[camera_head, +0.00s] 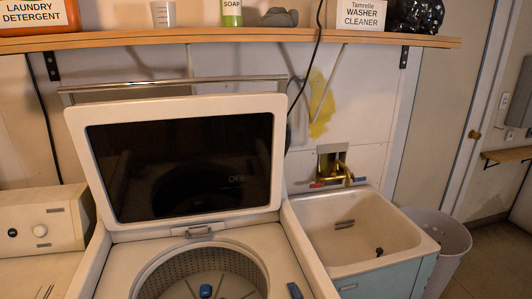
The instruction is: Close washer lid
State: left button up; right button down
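The washer lid (180,168) stands open and nearly upright at the back of the washer. It has a white frame around a dark glass panel, and a small latch at its lower edge. Below it is the washer's white top (120,262), with the round perforated drum (185,268) exposed and a blue-capped post in its middle. Neither of my grippers is in view.
A utility sink (365,225) with a brass faucet (342,172) stands right of the washer, and a grey bin (455,240) is beyond it. A wooden shelf (230,36) with bottles and boxes runs above the lid. Another appliance (40,225) is at left.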

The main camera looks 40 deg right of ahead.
aim_at(152, 162)
jog(key=k+l, duration=0.1)
jog(key=l, duration=0.3)
jog(key=l+u, duration=0.15)
jog(key=l, duration=0.3)
jog(key=k+l, duration=0.15)
jog(key=l, duration=0.2)
jog(key=k+l+u, duration=0.15)
jog(key=l, duration=0.3)
jog(key=k+l, duration=0.1)
jog(key=l, duration=0.25)
jog(key=l+u, duration=0.05)
